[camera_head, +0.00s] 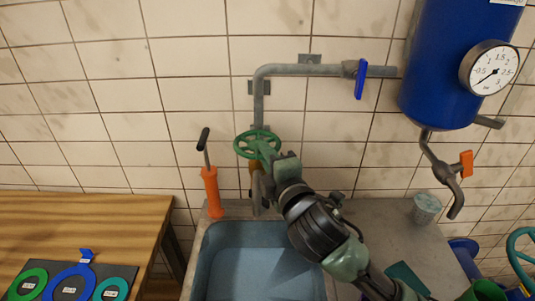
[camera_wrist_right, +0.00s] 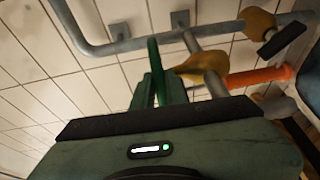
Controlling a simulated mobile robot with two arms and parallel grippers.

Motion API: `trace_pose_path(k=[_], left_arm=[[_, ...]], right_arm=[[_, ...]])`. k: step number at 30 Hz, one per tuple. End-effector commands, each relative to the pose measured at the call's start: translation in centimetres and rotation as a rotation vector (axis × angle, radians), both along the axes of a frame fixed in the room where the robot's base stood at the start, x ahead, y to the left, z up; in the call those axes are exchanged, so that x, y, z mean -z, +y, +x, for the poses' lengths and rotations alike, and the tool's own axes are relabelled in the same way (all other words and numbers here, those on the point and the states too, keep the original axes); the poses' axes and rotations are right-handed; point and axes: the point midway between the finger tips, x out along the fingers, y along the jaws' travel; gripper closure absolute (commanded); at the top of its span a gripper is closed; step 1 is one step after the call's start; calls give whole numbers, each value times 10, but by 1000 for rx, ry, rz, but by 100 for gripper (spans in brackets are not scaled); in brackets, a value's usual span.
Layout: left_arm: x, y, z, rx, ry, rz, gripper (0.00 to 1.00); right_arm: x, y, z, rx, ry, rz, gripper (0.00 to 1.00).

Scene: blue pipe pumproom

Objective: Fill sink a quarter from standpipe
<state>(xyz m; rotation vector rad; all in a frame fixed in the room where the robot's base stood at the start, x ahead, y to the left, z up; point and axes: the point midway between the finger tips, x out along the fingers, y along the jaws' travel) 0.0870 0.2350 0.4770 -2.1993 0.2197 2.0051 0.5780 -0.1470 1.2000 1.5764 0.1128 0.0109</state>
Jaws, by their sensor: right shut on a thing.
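The blue-grey sink (camera_head: 209,266) is set in the counter at bottom centre of the head view. I cannot tell whether water stands in it; my arm covers its right part. The grey standpipe (camera_head: 260,103) comes down the wall behind it, with a green handwheel (camera_head: 240,153) on its brass valve. My right gripper (camera_head: 268,154) is shut on the handwheel's right side. In the wrist view the wheel (camera_wrist_right: 153,65) shows edge-on at the jaws, beside the brass valve body (camera_wrist_right: 204,65). The spout is partly hidden by my arm. My left gripper is not in view.
An orange hand pump (camera_head: 211,192) stands left of the standpipe. A blue lever (camera_head: 361,80) is on the upper pipe. A blue tank (camera_head: 437,75) with a gauge hangs at right above an orange-handled tap (camera_head: 465,164). A cup (camera_head: 426,207) stands on the counter. A wooden table (camera_head: 75,215) is left.

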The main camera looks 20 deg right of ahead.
Motion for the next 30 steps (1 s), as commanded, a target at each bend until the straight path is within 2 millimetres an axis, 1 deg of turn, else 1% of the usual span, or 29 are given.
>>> trace_pose_path(k=[4,5,6,7,16,19,23,27,28,29,30], left_arm=[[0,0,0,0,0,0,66],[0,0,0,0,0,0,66],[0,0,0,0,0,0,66],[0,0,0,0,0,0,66],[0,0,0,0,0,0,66],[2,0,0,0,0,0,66],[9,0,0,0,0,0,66],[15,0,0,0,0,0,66],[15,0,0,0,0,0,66],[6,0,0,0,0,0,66],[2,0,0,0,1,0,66]], right_arm=[[0,1,0,-2,-1,2,100],[0,1,0,-3,-1,2,84],[0,1,0,-3,-1,2,73],[0,1,0,-3,0,1,65],[0,0,0,-2,0,0,65],[0,0,-6,-3,-1,0,65],[1,-1,-25,-4,0,-1,65],[-1,-3,-51,-5,-1,0,65],[-2,-3,-56,-5,1,1,65],[-5,-4,-59,-3,4,-1,65],[-6,-4,-64,-4,4,-1,65]])
